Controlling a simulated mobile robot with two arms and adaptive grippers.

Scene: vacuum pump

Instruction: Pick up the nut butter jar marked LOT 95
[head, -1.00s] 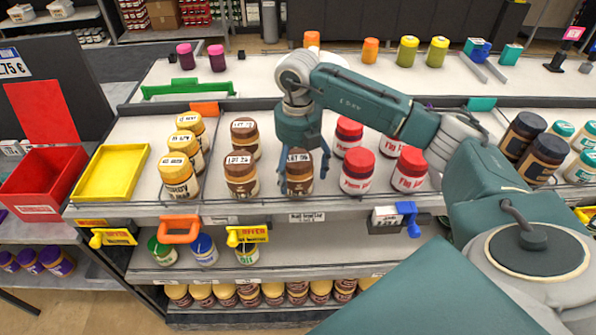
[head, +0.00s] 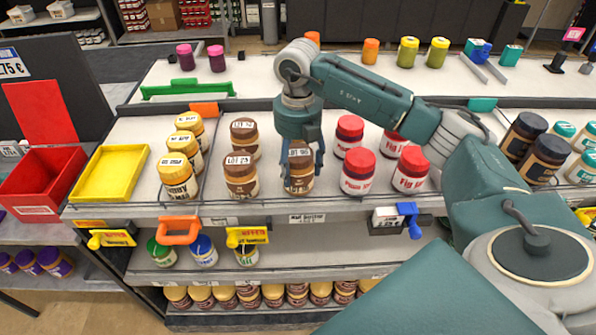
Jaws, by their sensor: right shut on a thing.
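My right gripper (head: 303,176) points down with its fingers on both sides of a nut butter jar (head: 299,182) and is shut on it. This jar has a brown lid and a tan and brown body. It stands at the front of its row on the upper shelf, or barely above it. My left gripper is not in view.
Red-lidded jars (head: 358,175) stand close on the right. Yellow-lidded jars (head: 177,178) stand further left, past a divider. The shelf (head: 280,209) has a front rail with price tags. A yellow tray (head: 88,197) and a red bin (head: 30,207) are at the left.

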